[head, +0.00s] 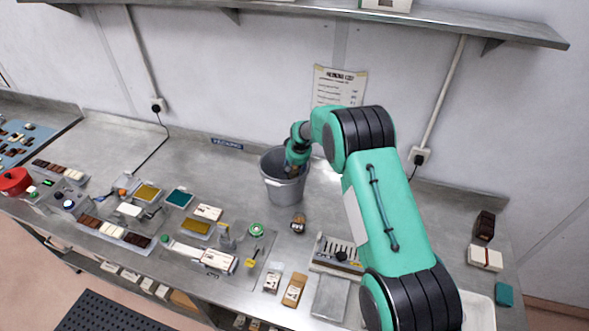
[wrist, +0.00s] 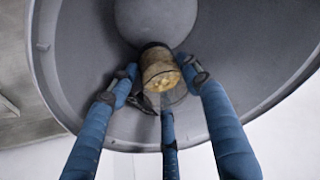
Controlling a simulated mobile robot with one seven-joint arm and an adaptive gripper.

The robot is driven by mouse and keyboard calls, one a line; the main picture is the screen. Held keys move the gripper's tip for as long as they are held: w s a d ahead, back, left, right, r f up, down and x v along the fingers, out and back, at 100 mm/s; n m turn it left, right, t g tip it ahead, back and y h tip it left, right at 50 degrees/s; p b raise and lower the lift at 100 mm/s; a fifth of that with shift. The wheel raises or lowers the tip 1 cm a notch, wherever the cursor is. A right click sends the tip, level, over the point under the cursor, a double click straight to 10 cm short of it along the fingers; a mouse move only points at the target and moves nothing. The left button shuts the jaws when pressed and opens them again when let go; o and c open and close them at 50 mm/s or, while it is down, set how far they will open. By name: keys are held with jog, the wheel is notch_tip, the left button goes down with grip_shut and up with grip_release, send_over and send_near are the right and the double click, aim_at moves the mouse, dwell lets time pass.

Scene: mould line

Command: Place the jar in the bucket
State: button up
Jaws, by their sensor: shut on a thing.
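The jar (wrist: 160,68), with a dark rim and golden-yellow contents, is between the blue fingers of my gripper (wrist: 163,82) in the wrist view. My gripper is shut on it. The grey bucket (head: 284,192) stands on the steel counter near the wall in the head view. My gripper (head: 292,168) reaches down into the bucket's mouth there, and the jar is mostly hidden. In the wrist view the bucket's inner wall and curved rim (wrist: 45,50) surround the jar. I cannot tell whether the jar touches the bottom.
A small dark jar-like item (head: 298,222) stands on the counter in front of the bucket. Chocolate moulds, trays and small boxes crowd the counter to the left and front. A slotted rack (head: 338,252) stands near my arm. A shelf (head: 300,8) runs above along the wall.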

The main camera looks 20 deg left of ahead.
jog(key=shift+f, duration=0.15)
jog(key=o, duration=1.3)
jog(key=shift+c, duration=0.2)
jog(key=b+v, duration=0.2)
jog(key=v, duration=1)
